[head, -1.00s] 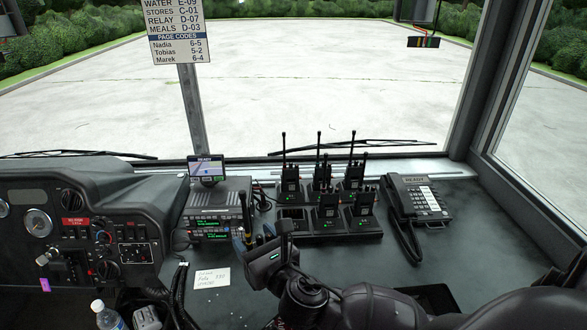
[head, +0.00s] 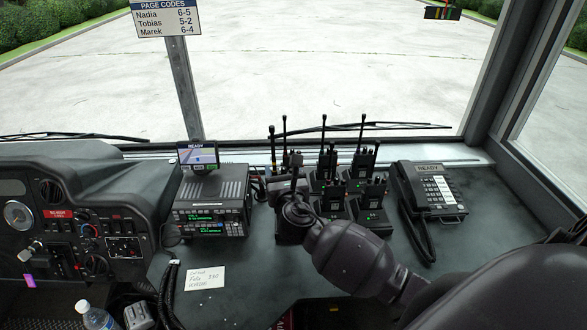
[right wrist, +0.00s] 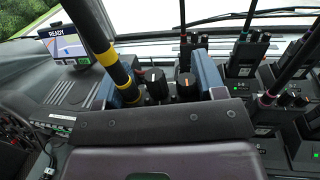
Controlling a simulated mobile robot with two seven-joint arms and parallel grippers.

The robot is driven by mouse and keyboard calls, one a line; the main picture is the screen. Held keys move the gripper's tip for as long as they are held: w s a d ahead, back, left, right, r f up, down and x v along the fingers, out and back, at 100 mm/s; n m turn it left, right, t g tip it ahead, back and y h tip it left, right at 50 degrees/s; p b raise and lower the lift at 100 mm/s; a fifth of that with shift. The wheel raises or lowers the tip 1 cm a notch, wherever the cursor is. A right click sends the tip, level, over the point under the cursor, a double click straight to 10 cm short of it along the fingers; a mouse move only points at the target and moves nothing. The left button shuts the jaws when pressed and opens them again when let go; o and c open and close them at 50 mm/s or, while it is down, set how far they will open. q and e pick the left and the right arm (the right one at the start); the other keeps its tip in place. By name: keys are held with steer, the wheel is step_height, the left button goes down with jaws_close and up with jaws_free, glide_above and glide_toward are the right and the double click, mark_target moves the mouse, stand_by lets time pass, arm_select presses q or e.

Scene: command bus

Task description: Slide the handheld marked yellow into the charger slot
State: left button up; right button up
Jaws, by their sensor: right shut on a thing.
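The yellow-marked handheld (right wrist: 121,76) shows in the right wrist view by its black antenna with yellow bands and its knobs. Its antenna (head: 272,148) also stands up in the head view, left of the other radios. My right gripper (head: 291,196) is shut on this handheld, with a blue-grey finger on each side of it in the wrist view. The handheld is roughly upright over the front left part of the charger (head: 377,229). My gripper and wrist hide its lower body and the front left slot, so I cannot tell whether it touches. My left gripper is out of view.
Several other handhelds (head: 363,163) stand in the charger, close to the right of my gripper. A radio console (head: 212,207) with a small screen (head: 197,156) is at left, and a desk phone (head: 433,188) at right. A note (head: 205,279) lies in front on the dash.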

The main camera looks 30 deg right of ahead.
steer(key=w+d+f+m+g+h, duration=0.1)
steer(key=w+d+f+m+h, duration=0.1)
steer(key=d, duration=0.3)
steer(key=shift+w+f+g+h+b, duration=0.15)
steer(key=shift+w+g+h+b, duration=0.15)
steer(key=shift+w+h, duration=0.1)
steer(key=shift+d+f, duration=0.1)
steer(key=shift+f+b, duration=2.35)
steer(key=shift+f, duration=0.45)
steer(key=o, duration=1.4)
steer(key=shift+f, duration=0.1)
steer(key=shift+s, duration=0.15)
